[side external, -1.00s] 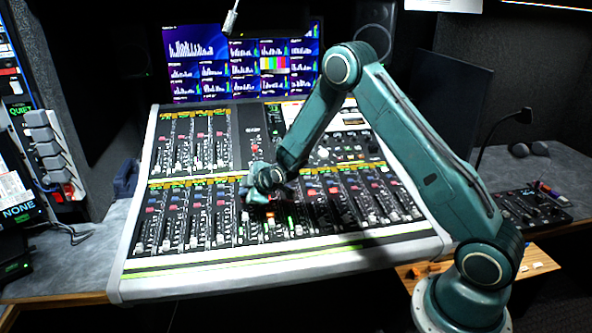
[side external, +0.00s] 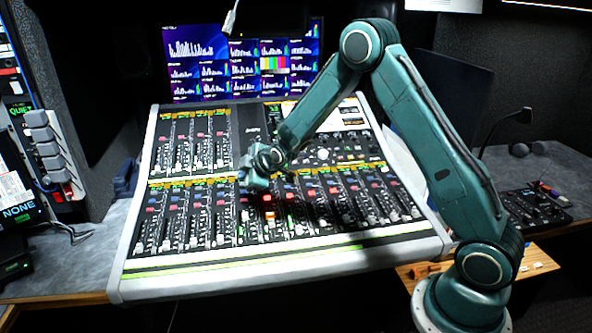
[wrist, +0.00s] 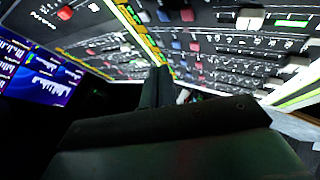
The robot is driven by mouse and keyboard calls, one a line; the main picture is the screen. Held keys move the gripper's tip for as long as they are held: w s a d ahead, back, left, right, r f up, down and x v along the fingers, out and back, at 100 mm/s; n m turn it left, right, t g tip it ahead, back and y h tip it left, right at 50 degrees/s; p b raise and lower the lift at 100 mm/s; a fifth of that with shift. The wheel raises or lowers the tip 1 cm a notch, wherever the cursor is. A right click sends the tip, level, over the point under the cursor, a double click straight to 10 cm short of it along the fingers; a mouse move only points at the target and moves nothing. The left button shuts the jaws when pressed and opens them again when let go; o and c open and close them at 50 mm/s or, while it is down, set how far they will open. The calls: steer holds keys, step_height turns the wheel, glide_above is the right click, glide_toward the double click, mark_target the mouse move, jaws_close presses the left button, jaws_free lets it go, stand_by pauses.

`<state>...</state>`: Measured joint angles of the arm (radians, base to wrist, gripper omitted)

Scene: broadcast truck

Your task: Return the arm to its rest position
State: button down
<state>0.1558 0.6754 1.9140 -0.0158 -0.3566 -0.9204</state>
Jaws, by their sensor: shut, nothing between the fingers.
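My gripper (side external: 252,183) is shut and empty. In the side external view it hangs above the middle of the mixing console (side external: 190,262), pointing down at the rows of faders. It appears a little clear of the panel, though the exact gap is hard to judge. In the wrist view my gripper's dark shut fingers (wrist: 158,88) stand in front of the console's knobs and faders (wrist: 215,62). My arm is bent at a high elbow, and its base stands to the right of the console.
Several screens' worth of meters show on the monitor wall (side external: 245,60) behind the console. A thin microphone (side external: 231,17) hangs above. A gooseneck lamp (side external: 500,122) and a small control panel (side external: 535,208) are on the right desk. Grey-capped switches (side external: 45,148) stand at left.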

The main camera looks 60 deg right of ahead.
steer(key=shift+r, duration=0.15)
steer(key=s+a+r+m+g, duration=0.1)
steer(key=s+a+r+m, duration=0.15)
steer(key=s+r, duration=0.55)
steer(key=s+a+r+m+g, duration=0.1)
steer(key=s+a+r+m, duration=0.15)
steer(key=s+r, duration=0.6)
steer(key=s+a+r+m+g, duration=0.1)
steer(key=s+a+m, duration=0.1)
steer(key=s, duration=1)
steer(key=s+a+r+m+g+y, duration=0.1)
steer(key=s+a, duration=0.1)
steer(key=s, duration=1.1)
steer(key=shift+m+g, duration=0.3)
steer(key=shift+m, duration=0.1)
steer(key=shift+r, duration=0.1)
